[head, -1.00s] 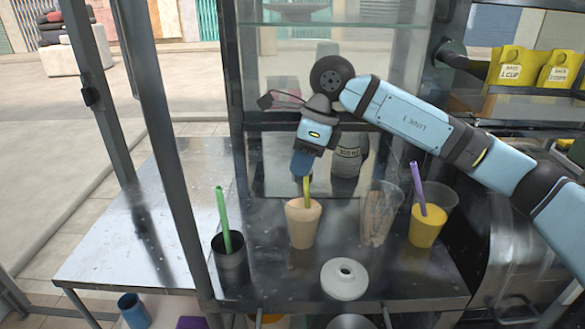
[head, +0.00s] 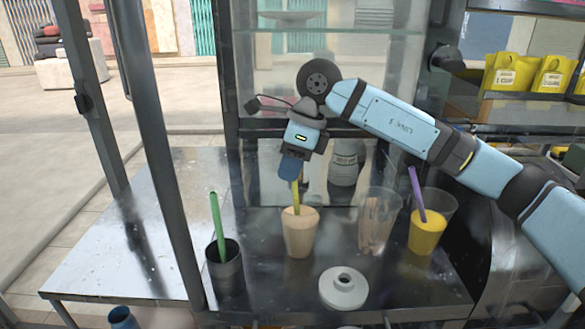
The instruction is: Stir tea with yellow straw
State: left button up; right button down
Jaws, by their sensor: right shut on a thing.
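The tea (head: 299,233) is a milky beige drink in a clear cup on the dark metal counter. The yellow straw (head: 296,196) stands in it, leaning slightly, its lower end hidden in the drink. My right gripper (head: 292,173) points down above the cup, shut on the straw's upper end. Its fingers are blue and partly hide the straw's top. My left gripper is not in view.
A dark cup (head: 226,270) with a green straw (head: 216,226) stands left. A clear cup of wooden sticks (head: 377,222) and a yellow drink (head: 425,234) with a purple straw (head: 416,192) stand right. A white lid-like disc (head: 343,290) lies in front. A metal canister (head: 343,168) stands behind.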

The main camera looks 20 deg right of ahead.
jog(key=shift+w+r+p, duration=0.15)
jog(key=shift+r+p, duration=0.5)
jog(key=shift+r, duration=0.5)
pick_arm(q)
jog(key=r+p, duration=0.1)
jog(key=p, duration=0.1)
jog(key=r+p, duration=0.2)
jog(key=p, duration=0.1)
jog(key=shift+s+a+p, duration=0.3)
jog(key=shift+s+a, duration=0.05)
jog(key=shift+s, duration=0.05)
pick_arm(e)
notch_tip(320, 180, up, 10)
jog(key=w, duration=0.1)
jog(key=shift+w+a+r, duration=0.15)
jog(key=shift+w+a, duration=0.05)
jog(key=shift+w, duration=0.1)
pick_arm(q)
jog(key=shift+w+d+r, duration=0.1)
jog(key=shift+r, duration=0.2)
